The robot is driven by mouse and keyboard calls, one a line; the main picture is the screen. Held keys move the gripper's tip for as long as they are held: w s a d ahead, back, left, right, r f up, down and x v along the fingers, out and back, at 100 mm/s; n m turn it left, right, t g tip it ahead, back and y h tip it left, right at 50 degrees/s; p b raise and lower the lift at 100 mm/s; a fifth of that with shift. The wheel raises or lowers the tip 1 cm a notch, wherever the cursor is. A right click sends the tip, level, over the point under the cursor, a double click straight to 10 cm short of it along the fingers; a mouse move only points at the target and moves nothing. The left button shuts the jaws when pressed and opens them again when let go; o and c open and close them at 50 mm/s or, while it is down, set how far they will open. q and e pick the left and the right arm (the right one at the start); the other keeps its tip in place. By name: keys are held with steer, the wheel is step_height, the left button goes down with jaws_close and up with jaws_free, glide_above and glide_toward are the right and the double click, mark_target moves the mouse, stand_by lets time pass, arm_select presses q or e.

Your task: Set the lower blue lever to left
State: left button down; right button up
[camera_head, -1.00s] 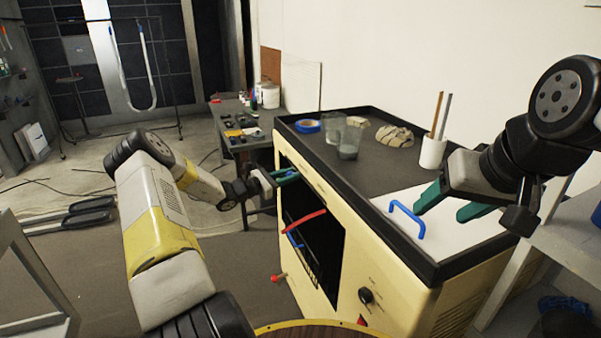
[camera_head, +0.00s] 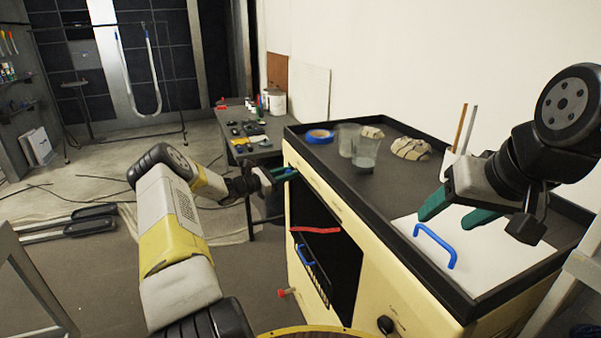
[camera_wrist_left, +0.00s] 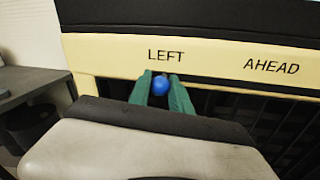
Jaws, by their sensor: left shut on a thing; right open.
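A blue ball knob (camera_wrist_left: 161,84), which looks like the lever's end, sits just under the word LEFT on the cream panel in the left wrist view. The word AHEAD is further right. My left gripper (camera_wrist_left: 163,90) is shut on the knob, with a green finger on each side. In the head view my left gripper (camera_head: 285,174) is at the upper left of the cream cabinet's front (camera_head: 370,265), and the lever's stem is hidden. My right gripper (camera_head: 455,212) is open and empty above the cabinet top, close to a blue handle (camera_head: 437,246).
A red bar (camera_head: 315,230) and another blue handle (camera_head: 306,256) are at the dark front opening. Glasses (camera_head: 364,152), blue tape (camera_head: 319,136) and a holder with sticks stand on the cabinet top. A grey table (camera_head: 250,130) is behind left.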

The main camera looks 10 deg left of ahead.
arm_select(q)
steer(key=c, duration=1.2)
jaws_free()
steer(key=shift+w+a, duration=0.15)
steer(key=shift+w, duration=0.05)
steer(key=v, duration=0.7)
steer(key=shift+s+a, duration=0.3)
steer(key=shift+s, duration=0.05)
